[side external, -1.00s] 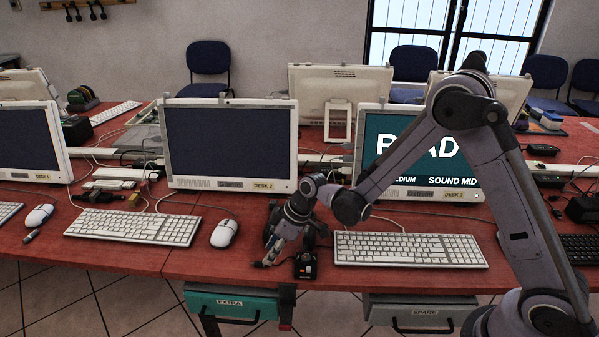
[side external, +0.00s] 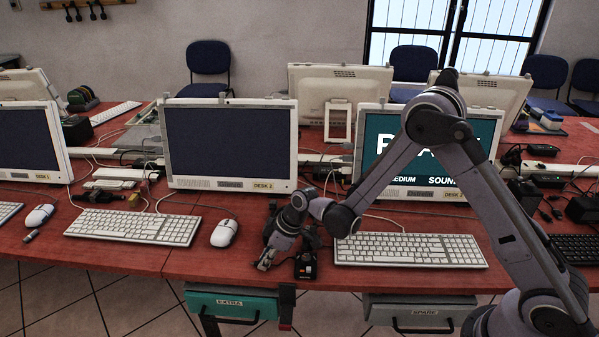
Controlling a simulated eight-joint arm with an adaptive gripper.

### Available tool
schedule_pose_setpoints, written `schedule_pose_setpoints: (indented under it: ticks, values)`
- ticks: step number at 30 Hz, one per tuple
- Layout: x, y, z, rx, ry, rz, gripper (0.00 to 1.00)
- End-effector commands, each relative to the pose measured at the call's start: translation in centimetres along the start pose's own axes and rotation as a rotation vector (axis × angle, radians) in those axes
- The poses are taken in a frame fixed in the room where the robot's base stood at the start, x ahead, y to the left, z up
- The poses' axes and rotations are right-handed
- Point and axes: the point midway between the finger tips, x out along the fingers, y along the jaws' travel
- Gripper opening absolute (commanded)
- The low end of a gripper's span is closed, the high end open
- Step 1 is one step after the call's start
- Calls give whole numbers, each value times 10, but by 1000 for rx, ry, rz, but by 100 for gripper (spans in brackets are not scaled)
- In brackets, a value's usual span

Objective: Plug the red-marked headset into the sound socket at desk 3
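My gripper (side external: 267,263) points down at the desk's front edge, between the middle mouse and the right keyboard. Its fingers are too small to tell whether they are open or shut, or whether they hold anything. A small black device (side external: 306,268) with an orange-red mark lies just right of the fingertips. Dark shapes behind my wrist may be a headset, but my arm partly hides them. The desk 3 monitor (side external: 428,194) appears to be the lit one on the right, partly covered by my arm. No sound socket can be made out.
The desk 2 monitor (side external: 230,145), a white mouse (side external: 224,233) and the right keyboard (side external: 410,250) surround the work. Cables run behind the monitors. Drawers marked EXTRA (side external: 232,304) and SPARE (side external: 420,313) hang below. Red desktop (side external: 190,262) is bare at the front left.

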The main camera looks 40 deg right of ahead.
Motion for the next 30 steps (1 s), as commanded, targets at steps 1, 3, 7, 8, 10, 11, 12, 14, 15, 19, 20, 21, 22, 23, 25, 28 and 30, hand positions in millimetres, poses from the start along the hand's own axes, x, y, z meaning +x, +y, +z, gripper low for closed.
schedule_pose_setpoints:
  ticks: [1,3,7,8,10,11,12,14,15,19,20,21,22,23,25,28,30]
  values:
    - [0,0,0,0,0,0,0]
    - [0,0,0,0,0,0,0]
    - [-1,0,-1,0,0,0,0]
    - [-2,0,-1,0,0,0,0]
    - [-6,0,-3,0,0,0,0]
    - [-8,0,-4,0,0,0,0]
    - [-11,0,-5,0,0,0,0]
    - [-14,0,-7,0,0,0,0]
    - [-17,0,-8,0,0,0,0]
    - [-25,0,-12,0,0,0,0]
    - [-27,0,-13,0,0,0,0]
    - [-29,0,-14,0,0,0,0]
    - [-31,0,-15,0,0,0,0]
    - [-33,0,-16,0,0,0,0]
    - [-37,0,-18,0,0,0,0]
    - [-43,0,-21,0,0,0,0]
    - [-48,0,-23,0,0,0,0]
